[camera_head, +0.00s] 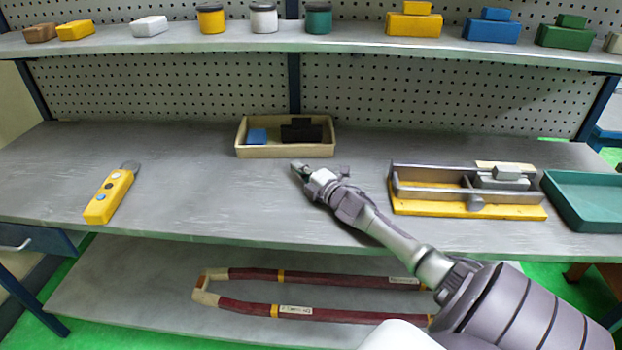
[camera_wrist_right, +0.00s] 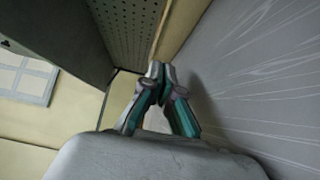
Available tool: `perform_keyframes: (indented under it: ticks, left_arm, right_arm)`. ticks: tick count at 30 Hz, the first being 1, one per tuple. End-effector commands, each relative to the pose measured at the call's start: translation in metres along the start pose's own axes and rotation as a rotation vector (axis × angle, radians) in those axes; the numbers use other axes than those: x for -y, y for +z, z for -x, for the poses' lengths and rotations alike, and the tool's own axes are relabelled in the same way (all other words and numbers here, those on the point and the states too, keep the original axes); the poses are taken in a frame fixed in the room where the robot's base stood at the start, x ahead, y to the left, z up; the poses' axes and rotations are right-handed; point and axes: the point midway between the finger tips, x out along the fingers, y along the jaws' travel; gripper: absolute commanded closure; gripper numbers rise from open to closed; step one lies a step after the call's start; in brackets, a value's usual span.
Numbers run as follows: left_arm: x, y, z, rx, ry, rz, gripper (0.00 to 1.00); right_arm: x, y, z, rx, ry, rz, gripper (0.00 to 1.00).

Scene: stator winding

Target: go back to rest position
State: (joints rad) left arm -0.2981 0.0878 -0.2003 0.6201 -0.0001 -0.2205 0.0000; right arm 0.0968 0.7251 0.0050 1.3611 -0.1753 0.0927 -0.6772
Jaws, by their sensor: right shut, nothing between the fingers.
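My right gripper (camera_head: 298,168) reaches in from the lower right in the head view. Its tip is over the grey workbench (camera_head: 190,185), just in front of the beige tray. In the right wrist view the two fingers (camera_wrist_right: 160,72) meet at their tips, with nothing between them. The grey bench surface lies to the right of the fingers in that view. My left gripper is in neither view.
The beige tray (camera_head: 285,151) holds a blue block (camera_head: 256,136) and a dark part (camera_head: 301,131). A yellow handheld device (camera_head: 109,196) lies at left. A yellow-based fixture (camera_head: 466,209) and teal tray (camera_head: 590,202) stand at right. The bench's left middle is clear.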

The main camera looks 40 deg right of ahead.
Motion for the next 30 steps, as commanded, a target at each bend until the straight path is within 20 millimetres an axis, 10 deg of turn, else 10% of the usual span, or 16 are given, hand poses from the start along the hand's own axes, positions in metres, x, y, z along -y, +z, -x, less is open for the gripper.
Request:
perform_keyframes:
  ticks: [9, 20, 30]
  left_arm:
    - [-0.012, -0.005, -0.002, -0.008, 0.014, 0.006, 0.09]
    - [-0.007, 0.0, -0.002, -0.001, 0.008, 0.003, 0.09]
    - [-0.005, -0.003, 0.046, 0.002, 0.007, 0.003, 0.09]
  right_arm:
    - [0.001, 0.0, 0.045, -0.001, -0.001, 0.0, 1.0]
    - [-0.002, 0.0, 0.052, -0.001, 0.001, 0.0, 1.0]
    - [-0.05, 0.0, 0.052, -0.001, 0.001, 0.0, 1.0]
